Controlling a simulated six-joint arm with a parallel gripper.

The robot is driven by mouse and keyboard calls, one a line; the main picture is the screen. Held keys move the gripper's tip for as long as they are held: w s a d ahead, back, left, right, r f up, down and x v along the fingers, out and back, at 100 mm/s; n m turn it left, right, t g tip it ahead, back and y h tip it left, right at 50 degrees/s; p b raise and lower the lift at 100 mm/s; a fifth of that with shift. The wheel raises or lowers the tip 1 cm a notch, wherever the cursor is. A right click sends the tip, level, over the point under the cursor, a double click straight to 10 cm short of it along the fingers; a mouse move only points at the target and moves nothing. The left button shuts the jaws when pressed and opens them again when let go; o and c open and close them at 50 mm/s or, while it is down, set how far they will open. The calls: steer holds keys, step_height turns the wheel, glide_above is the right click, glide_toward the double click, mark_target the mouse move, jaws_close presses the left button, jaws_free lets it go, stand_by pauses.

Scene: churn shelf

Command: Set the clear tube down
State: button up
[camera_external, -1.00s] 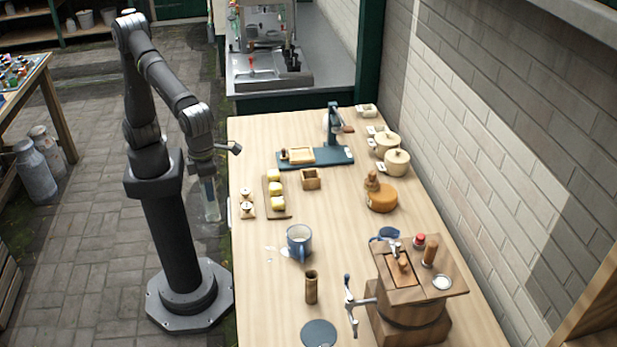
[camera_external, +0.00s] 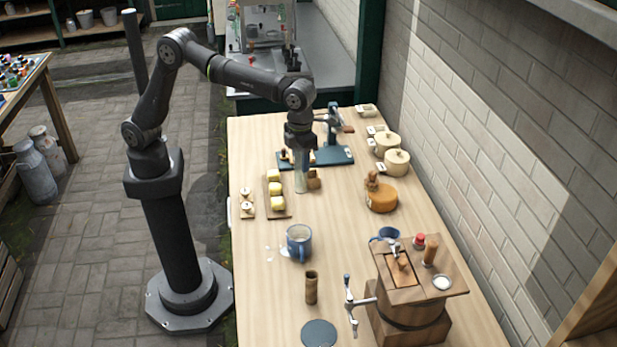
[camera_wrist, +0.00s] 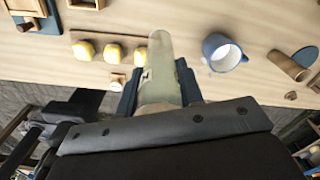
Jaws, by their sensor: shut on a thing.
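The clear tube (camera_wrist: 162,65) is greenish and see-through, and it stands between the two dark fingers of my gripper (camera_wrist: 160,92) in the wrist view. My gripper (camera_external: 300,150) is shut on it. In the external view the tube (camera_external: 301,182) points down below the gripper, over the table (camera_external: 245,285) between the board of yellow pieces and the small wooden box. I cannot tell whether its lower end touches the tabletop.
Close by are a board (camera_external: 284,212) with yellow pieces and a small wooden box (camera_external: 314,178). A blue press (camera_external: 335,155) stands behind. The table between mug and orange cheese (camera_external: 382,198) is clear.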

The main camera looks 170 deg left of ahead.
steer(key=s+a+f, duration=0.5)
steer(key=a+f, duration=0.4)
steer(key=f, duration=0.1)
steer(key=shift+s+f, duration=0.15)
steer(key=shift+s, duration=0.05)
steer(key=shift+f, duration=0.1)
steer(key=o, duration=1)
steer(key=shift+f, duration=0.1)
step_height(320, 180, up, 12)
steer(key=shift+r, duration=0.2)
